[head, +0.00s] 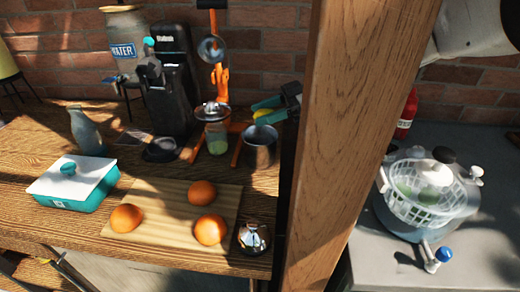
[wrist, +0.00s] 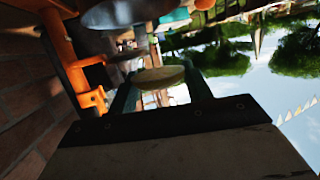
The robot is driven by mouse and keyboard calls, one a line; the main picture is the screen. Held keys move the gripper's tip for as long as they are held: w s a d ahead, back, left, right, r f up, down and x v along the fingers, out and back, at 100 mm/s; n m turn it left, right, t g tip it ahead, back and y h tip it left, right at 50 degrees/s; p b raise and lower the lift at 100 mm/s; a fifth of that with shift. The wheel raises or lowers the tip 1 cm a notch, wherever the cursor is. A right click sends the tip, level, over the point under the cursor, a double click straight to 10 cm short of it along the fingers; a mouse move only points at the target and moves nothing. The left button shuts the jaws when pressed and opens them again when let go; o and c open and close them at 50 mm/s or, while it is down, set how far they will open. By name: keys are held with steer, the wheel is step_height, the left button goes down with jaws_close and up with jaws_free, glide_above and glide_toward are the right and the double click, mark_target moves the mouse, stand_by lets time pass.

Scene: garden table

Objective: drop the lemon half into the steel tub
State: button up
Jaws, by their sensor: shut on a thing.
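The lemon half (head: 262,113) shows as a small yellow patch between the teal fingers of my gripper (head: 266,109). In the wrist view, the pale cut lemon half (wrist: 158,77) is held between the fingers of my gripper (wrist: 158,88). My gripper is shut on it. The steel tub (head: 260,151) stands upright on the wooden table, and the lemon half appears just above its rim in the head view. How well they line up in depth I cannot tell. The inside bottom of the tub is hidden.
A cutting board (head: 165,230) with oranges lies in front. A thick wooden post (head: 345,130) stands right of the tub and hides part of my arm.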

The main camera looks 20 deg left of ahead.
steer(key=shift+f, duration=0.7)
steer(key=o, duration=1.1)
steer(key=shift+o, duration=0.2)
steer(key=v, duration=0.8)
